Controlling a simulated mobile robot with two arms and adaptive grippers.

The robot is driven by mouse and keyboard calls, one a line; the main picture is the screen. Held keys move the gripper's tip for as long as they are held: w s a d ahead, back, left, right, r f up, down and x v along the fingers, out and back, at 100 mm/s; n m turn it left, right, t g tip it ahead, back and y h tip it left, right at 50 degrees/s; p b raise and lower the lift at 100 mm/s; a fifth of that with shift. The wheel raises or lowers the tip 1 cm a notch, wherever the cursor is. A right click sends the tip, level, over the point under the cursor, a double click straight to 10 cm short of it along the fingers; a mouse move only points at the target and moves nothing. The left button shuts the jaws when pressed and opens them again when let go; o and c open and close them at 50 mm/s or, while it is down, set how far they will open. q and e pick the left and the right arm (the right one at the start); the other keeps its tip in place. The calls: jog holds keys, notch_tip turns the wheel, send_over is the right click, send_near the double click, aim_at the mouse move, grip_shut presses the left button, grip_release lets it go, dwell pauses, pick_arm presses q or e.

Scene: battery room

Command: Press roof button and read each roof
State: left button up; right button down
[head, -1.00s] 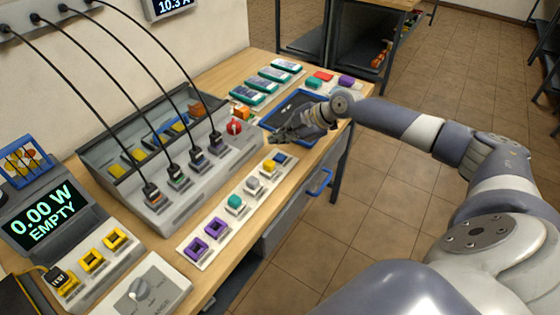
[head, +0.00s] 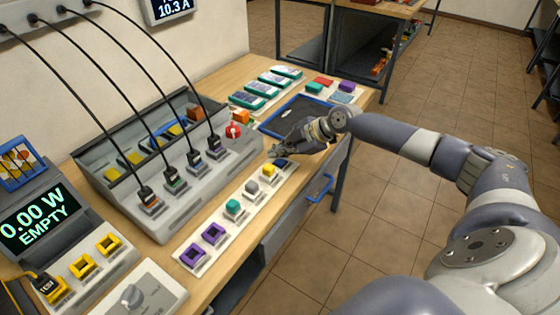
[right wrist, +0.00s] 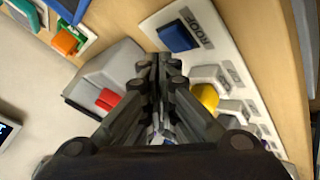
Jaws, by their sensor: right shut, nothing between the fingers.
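The blue roof button (head: 281,163) sits at the far end of a white button strip (head: 184,254) on the bench. In the right wrist view the blue button (right wrist: 178,38) stands beside a label reading ROOF. My right gripper (head: 274,151) is shut and empty, with its tips close to the blue button. In the wrist view the fingertips (right wrist: 160,62) lie just below the button in the picture; I see no contact. A display (head: 40,218) at the left reads "0.00 W EMPTY". My left gripper is out of view.
A grey console (head: 180,211) with several black cables plugged in stands behind the strip. It has a red knob (head: 233,131). A blue-rimmed tray (head: 325,101) lies beyond my gripper. Green packs (head: 262,89) line the back. Open floor lies right of the bench.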

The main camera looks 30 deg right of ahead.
aim_at(280, 163)
jog(key=shift+f, duration=0.1)
dwell(0.7)
jog(key=shift+f+b, duration=0.3)
jog(key=shift+b, duration=0.15)
jog(key=shift+f+b, duration=0.35)
jog(key=shift+f, duration=0.1)
dwell(0.4)
jog(key=shift+r, duration=0.15)
jog(key=shift+r+p, duration=0.5)
jog(key=shift+r, duration=0.2)
jog(key=shift+r, duration=0.1)
jog(key=shift+r+p, duration=1.75)
jog(key=shift+r, duration=0.7)
jog(key=shift+f, duration=0.1)
